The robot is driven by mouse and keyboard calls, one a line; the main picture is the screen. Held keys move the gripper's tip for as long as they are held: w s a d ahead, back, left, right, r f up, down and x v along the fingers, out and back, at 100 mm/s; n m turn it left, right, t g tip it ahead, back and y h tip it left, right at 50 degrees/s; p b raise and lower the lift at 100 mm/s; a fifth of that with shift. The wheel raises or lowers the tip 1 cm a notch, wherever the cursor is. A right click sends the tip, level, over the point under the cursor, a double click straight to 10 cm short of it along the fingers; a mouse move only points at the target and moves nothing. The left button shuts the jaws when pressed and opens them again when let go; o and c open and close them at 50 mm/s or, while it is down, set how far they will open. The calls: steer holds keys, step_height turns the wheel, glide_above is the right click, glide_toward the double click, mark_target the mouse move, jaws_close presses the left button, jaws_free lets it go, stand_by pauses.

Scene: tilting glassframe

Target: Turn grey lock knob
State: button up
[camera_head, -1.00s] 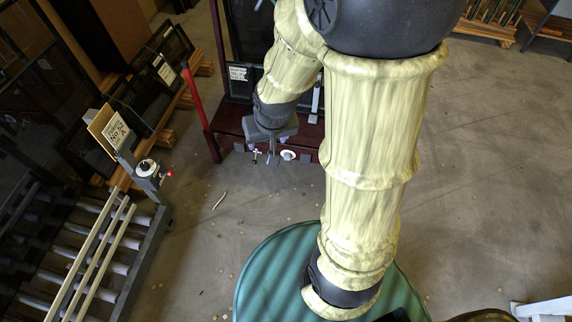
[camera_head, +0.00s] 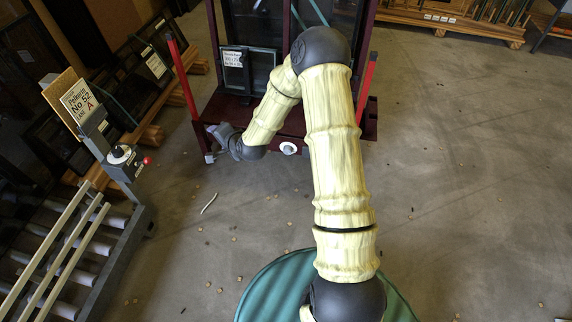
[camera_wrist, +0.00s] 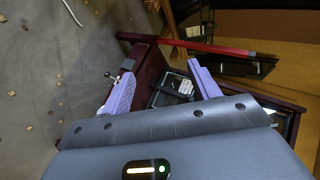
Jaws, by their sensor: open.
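My gripper (camera_head: 222,138) is at the left end of the dark red frame's front rail in the head view. In the wrist view its two lavender fingers (camera_wrist: 160,76) stand apart with nothing held between them. A small metal lever or knob (camera_wrist: 112,76) shows by the left finger, close to the rail's end; I cannot tell whether it touches. I cannot make out for certain which part is the grey lock knob; my gripper may hide it in the head view. A white round dial (camera_head: 288,148) sits on the front rail, right of my gripper.
The dark red tilting frame (camera_head: 372,122) holds glass and a small sign (camera_head: 233,58). Red posts (camera_head: 184,82) rise at both sides. A roller conveyor (camera_head: 62,262) with a control post and red knob (camera_head: 146,160) stands at left. The floor on the right is mostly clear.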

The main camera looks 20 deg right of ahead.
steer(key=w+d+f+m+t+h+b, duration=0.1)
steer(key=w+f+m+t+b, duration=0.2)
steer(key=f, duration=0.4)
steer(key=w+d+f+m+b, duration=0.1)
steer(key=w+f+m+b, duration=0.1)
steer(key=f+m+b, duration=0.3)
steer(key=d+f+m+h+b, duration=0.4)
steer(key=d+f+m+b, duration=0.1)
steer(key=f, duration=0.4)
steer(key=s+d+f+m+h+b, duration=0.1)
steer(key=d+f+m+h+b, duration=0.4)
steer(key=f+m+b, duration=0.3)
steer(key=d+f+m+h+b, duration=0.5)
steer(key=f+m, duration=0.3)
steer(key=f, duration=0.3)
steer(key=shift+s+d+b, duration=0.25)
steer(key=shift+d+b, duration=0.6)
steer(key=shift+b, duration=0.05)
